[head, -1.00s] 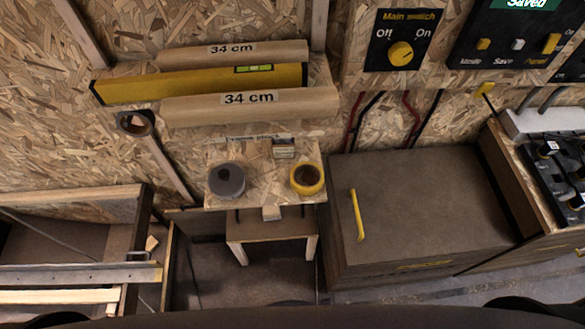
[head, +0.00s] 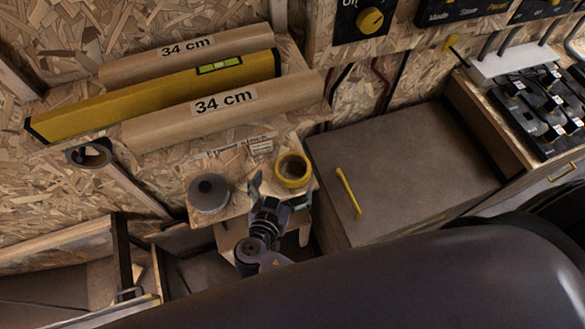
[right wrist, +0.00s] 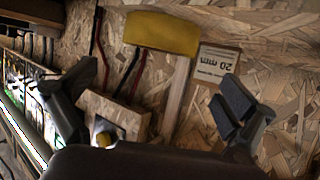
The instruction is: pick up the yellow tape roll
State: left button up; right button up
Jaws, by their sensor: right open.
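The yellow tape roll (head: 293,170) lies flat on the small wooden shelf (head: 236,206), near its right end. It also shows in the right wrist view as a yellow band (right wrist: 163,33) at the top, between and beyond my fingers. My right gripper (head: 279,190) is open and empty just in front of the roll, at the shelf's front edge. Its spread fingers also show in the right wrist view (right wrist: 155,82), with no contact with the roll visible. My left gripper is not in view.
A grey tape roll (head: 209,193) sits on the same shelf, left of my right gripper. A small labelled block (head: 261,146) stands behind the yellow roll. A brown cabinet (head: 410,165) with a yellow handle is to the right. A yellow spirit level (head: 150,95) lies above.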

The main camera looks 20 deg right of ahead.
aim_at(297, 158)
jog(key=x, duration=0.9)
jog(key=shift+s+f, duration=0.15)
jog(key=shift+f, duration=0.05)
jog(key=shift+s, duration=0.1)
jog(key=c, duration=1.2)
